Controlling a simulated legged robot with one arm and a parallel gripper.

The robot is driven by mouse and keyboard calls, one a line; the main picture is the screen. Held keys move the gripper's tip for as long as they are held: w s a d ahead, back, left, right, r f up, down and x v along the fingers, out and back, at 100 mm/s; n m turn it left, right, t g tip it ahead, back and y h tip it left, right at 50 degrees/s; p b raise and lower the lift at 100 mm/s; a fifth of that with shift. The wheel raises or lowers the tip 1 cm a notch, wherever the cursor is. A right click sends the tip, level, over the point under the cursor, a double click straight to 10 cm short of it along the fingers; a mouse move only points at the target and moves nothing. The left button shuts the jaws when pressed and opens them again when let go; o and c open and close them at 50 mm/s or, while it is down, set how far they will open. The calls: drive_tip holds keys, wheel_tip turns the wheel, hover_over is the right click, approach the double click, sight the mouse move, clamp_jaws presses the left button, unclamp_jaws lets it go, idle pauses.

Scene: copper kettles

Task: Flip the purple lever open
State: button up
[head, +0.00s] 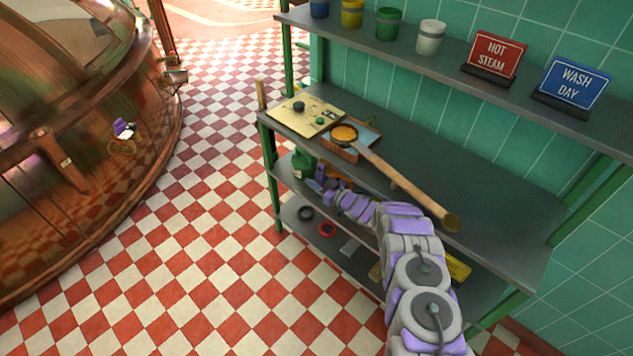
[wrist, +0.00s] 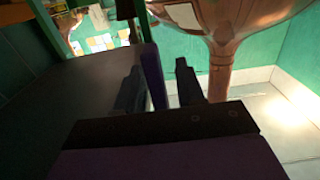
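In the wrist view a narrow purple bar (wrist: 153,75), which looks like the purple lever, stands upright between the two dark fingers of my gripper (wrist: 160,88). It is closer to the left finger; I cannot tell if they touch. A gap shows between the bar and the right finger. In the head view my gripper (head: 324,186) is small, beside the lower shelf under the worktop, and its fingers are hard to make out. A small purple piece above a brass fitting (head: 121,146) shows on the copper kettle (head: 75,95); it may be a reflection.
The steel worktop (head: 480,215) carries a cream control panel (head: 305,117) and a long-handled strainer (head: 400,180), its handle above my arm. A green can (head: 302,164) stands on the lower shelf near my gripper. The checkered floor (head: 200,260) is clear.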

drive_tip(key=p+v, duration=0.7)
drive_tip(key=v, duration=1)
drive_tip(key=shift+d+f, duration=0.15)
